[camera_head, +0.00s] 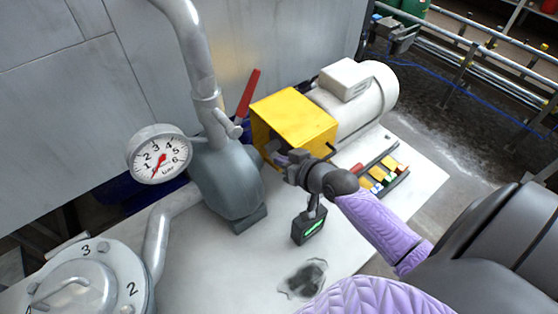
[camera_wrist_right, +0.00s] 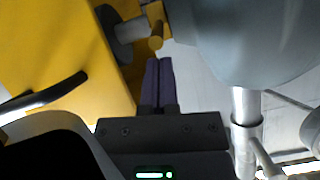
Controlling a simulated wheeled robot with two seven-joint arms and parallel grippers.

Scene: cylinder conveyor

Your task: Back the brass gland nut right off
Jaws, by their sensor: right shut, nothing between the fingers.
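In the right wrist view a brass-coloured part (camera_wrist_right: 156,26), which looks like the gland nut, sits at the end of a grey shaft (camera_wrist_right: 130,30) between the yellow guard and the grey pump body. A short round brass piece sticks out from it towards my fingers. My right gripper (camera_wrist_right: 158,62) is shut and empty, its dark purple fingers side by side just short of this piece, with a small gap showing. In the head view my right gripper (camera_head: 280,158) is beside the yellow guard, and I cannot make out the nut there. My left gripper is not in view.
The yellow guard (camera_head: 297,114) and white motor (camera_head: 357,98) stand behind my gripper. The grey pump body (camera_head: 228,182) is close on its left, with a red-handled lever (camera_head: 247,97) above. A pressure gauge (camera_head: 159,158) is further left. A tool tray (camera_head: 386,172) lies right.

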